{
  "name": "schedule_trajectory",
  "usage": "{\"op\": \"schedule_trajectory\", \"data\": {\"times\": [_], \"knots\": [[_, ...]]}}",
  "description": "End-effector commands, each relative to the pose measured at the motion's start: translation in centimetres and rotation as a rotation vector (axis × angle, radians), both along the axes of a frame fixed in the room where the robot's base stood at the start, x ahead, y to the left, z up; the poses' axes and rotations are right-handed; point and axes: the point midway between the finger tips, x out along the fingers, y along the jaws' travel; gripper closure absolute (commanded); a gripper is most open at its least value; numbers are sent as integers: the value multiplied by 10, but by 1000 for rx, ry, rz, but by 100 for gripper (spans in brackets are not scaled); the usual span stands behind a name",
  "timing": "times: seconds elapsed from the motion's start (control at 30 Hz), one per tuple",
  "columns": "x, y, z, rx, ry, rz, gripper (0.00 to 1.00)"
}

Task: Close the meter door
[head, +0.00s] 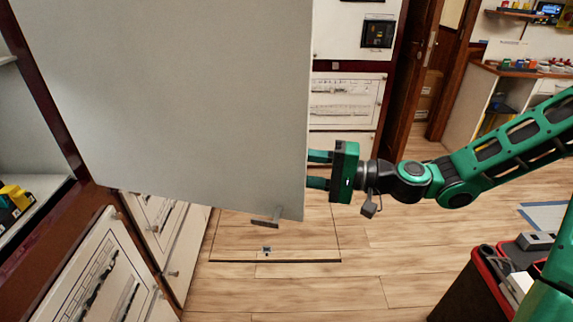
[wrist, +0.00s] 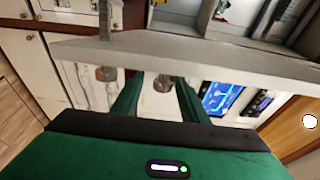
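The meter door (head: 190,100) is a large pale grey panel standing open across the left and middle of the head view. My gripper (head: 314,170) is at its right edge, low down, with two green fingers pointing left at the door. The fingers are apart, and their tips meet or pass behind the edge; contact cannot be told. In the wrist view the door's long grey edge (wrist: 190,52) crosses above the open fingers of my gripper (wrist: 156,88). A round metal knob (wrist: 163,83) shows between the fingers; which panel it belongs to is unclear.
A drawing-covered cabinet front (head: 347,98) and a black meter unit (head: 377,33) are behind the door. Low cabinets (head: 160,225) line the left. A red-edged dark cart (head: 465,290) stands at lower right. The wooden floor (head: 390,255) in the middle is clear.

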Motion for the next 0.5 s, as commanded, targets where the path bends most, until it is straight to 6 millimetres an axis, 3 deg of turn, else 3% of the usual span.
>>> {"op": "schedule_trajectory", "data": {"times": [0.27, 0.5], "knots": [[-2, -7, 1, 2, 0, 2, 60], [-8, -44, 0, 1, 1, -3, 60]]}}
